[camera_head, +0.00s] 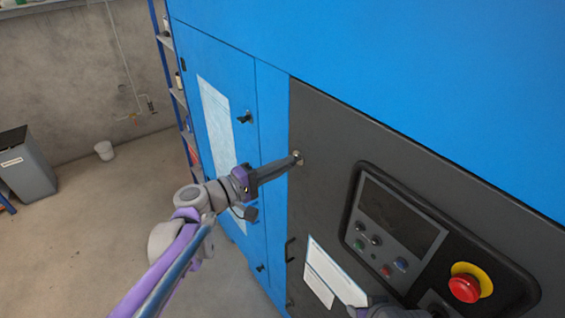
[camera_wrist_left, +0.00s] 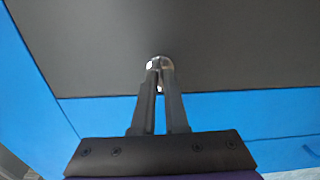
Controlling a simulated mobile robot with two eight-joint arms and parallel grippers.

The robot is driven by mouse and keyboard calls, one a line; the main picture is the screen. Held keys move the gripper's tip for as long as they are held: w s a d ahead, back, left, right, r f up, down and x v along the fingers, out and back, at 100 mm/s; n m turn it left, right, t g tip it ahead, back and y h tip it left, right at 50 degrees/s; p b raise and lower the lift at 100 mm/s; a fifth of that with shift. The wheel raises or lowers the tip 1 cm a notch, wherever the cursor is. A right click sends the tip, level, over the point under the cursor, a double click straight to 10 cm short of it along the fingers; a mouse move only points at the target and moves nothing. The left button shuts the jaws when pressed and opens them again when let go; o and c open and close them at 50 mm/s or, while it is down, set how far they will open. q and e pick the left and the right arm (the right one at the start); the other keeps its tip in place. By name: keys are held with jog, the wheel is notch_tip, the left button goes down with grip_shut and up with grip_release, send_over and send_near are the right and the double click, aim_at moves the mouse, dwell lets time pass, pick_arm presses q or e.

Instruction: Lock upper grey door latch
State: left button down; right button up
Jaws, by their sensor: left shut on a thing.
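The dark grey door (camera_head: 330,130) is on the front of the blue cabinet. Its upper latch (camera_head: 299,157) is a small metallic piece near the door's upper left edge. My left gripper (camera_head: 296,160) reaches in from the left, with its fingertips at this latch. In the left wrist view, the fingers (camera_wrist_left: 160,75) are close together on the latch (camera_wrist_left: 160,62), which they partly cover. The latch's exact angle cannot be told. My right gripper (camera_head: 405,311) shows only in part at the bottom edge, and its jaws cannot be made out.
A control panel with a screen (camera_head: 400,214) and a red emergency button (camera_head: 465,288) is on the grey door. A black handle (camera_head: 289,250) sits lower on its left edge. A blue door with a black latch (camera_head: 245,117) is to the left.

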pick_arm(q)
jog(key=shift+m, duration=0.3)
pick_arm(e)
jog(key=shift+w+r, duration=0.1)
jog(key=shift+r, duration=0.1)
pick_arm(q)
jog(key=c, duration=0.9)
grip_release()
jog(key=shift+c, duration=0.2)
jog(key=b+v, duration=0.1)
jog(key=v, duration=1)
pick_arm(e)
jog(key=shift+s+f, duration=0.5)
jog(key=shift+f, duration=0.35)
pick_arm(q)
jog(key=shift+w+d, duration=0.1)
